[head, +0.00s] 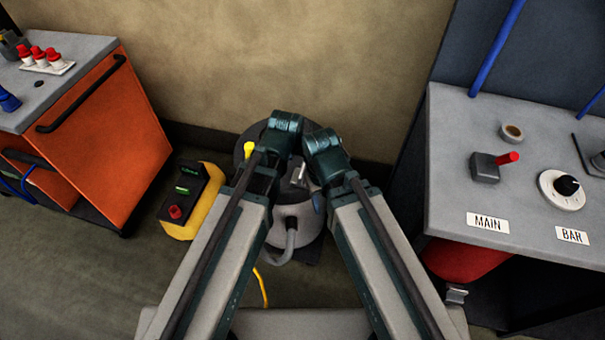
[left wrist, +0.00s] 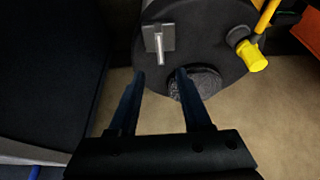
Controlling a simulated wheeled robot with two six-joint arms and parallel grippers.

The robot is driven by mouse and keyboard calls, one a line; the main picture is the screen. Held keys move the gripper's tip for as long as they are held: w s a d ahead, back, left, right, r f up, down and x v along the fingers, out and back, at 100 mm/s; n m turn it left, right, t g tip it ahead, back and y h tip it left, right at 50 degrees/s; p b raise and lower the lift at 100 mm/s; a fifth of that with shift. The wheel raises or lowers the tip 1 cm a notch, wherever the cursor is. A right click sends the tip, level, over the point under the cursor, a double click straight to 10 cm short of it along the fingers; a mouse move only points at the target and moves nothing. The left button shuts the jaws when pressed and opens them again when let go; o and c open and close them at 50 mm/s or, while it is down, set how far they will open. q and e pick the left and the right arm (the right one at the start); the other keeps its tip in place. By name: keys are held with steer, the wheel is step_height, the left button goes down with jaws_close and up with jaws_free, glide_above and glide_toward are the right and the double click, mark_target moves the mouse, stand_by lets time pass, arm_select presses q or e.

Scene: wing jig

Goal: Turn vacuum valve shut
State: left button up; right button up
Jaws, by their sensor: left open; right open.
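A round grey vacuum unit (head: 292,213) with a hose stands on the floor behind my arms. Its dark top shows in the left wrist view (left wrist: 205,40), with a grey bracket and pale lever (left wrist: 158,42) and a yellow fitting (left wrist: 251,55) at the rim. The yellow fitting also shows in the head view (head: 249,149). I cannot tell which part is the valve. My left gripper (left wrist: 160,72) is open and empty, its fingertips just short of the lever. In the head view my arms hide both grippers; the right one's fingers do not show.
A yellow control box (head: 193,203) with a red button stands on the floor to the left. An orange cabinet (head: 105,140) is at far left. At right a grey bench (head: 450,135) carries a red-handled MAIN lever (head: 494,165) and a BAR dial (head: 563,188). The wall is close behind.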

mark_target(302, 170)
arm_select(q)
steer(key=b+x, duration=1.2)
steer(key=x, duration=0.1)
steer(key=shift+f+b, duration=0.35)
steer(key=shift+b, duration=0.05)
jaws_close()
